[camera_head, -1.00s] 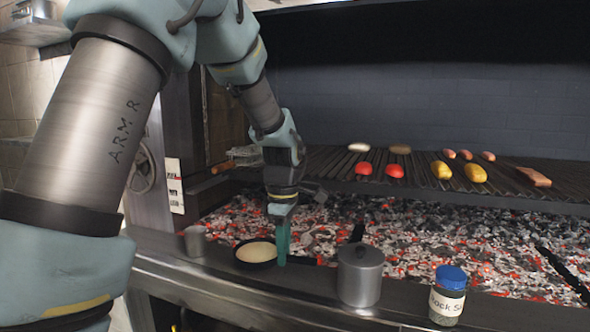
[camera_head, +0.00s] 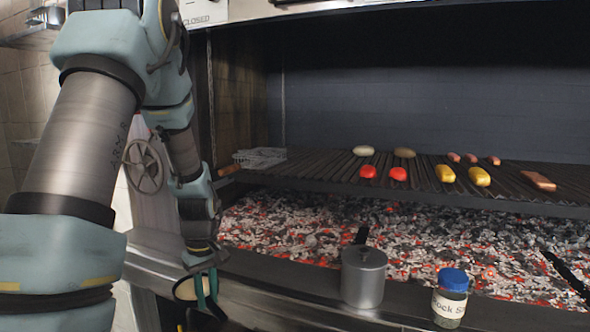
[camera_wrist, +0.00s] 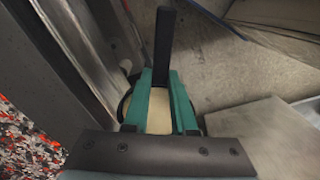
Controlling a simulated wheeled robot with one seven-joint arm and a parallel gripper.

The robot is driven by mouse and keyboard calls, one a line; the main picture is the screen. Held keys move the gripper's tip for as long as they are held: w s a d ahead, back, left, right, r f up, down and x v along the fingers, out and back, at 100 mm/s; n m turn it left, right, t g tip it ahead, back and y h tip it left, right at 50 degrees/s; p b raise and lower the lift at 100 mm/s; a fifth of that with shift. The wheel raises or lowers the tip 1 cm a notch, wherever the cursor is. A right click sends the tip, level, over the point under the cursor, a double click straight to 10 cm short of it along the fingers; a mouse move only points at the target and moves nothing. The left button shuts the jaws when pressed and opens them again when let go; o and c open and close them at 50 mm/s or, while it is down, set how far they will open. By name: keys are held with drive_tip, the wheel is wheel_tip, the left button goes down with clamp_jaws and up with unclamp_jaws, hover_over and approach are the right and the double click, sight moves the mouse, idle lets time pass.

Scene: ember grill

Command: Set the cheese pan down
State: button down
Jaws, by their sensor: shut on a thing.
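The cheese pan (camera_head: 184,289) is a small dark round pan with a pale cream filling. In the head view it is low at left, by the ledge's front edge, partly hidden by my gripper. My gripper (camera_head: 207,287), with green fingers, is shut on the pan. In the wrist view the fingers (camera_wrist: 161,88) straddle the pale filling (camera_wrist: 160,117), and a black handle (camera_wrist: 165,42) points away between them. Floor shows beneath the pan there, so it hangs off the ledge. Whether it is level is hard to tell.
The metal ledge (camera_head: 265,280) holds a lidded grey pot (camera_head: 363,277) and a blue-capped jar (camera_head: 450,298). Glowing coals (camera_head: 400,235) lie behind it. The grill grate (camera_head: 320,170) carries several foods. The ledge left of the pot looks clear.

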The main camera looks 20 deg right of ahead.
drive_tip(key=w+a+f+m, duration=0.2)
drive_tip(key=a+f, duration=0.1)
drive_tip(key=a, duration=0.3)
drive_tip(key=w+a+f+m, duration=0.2)
drive_tip(key=a+f, duration=0.2)
drive_tip(key=a, duration=0.3)
drive_tip(key=shift+w+a+f, duration=0.2)
drive_tip(key=shift+a+f, duration=0.1)
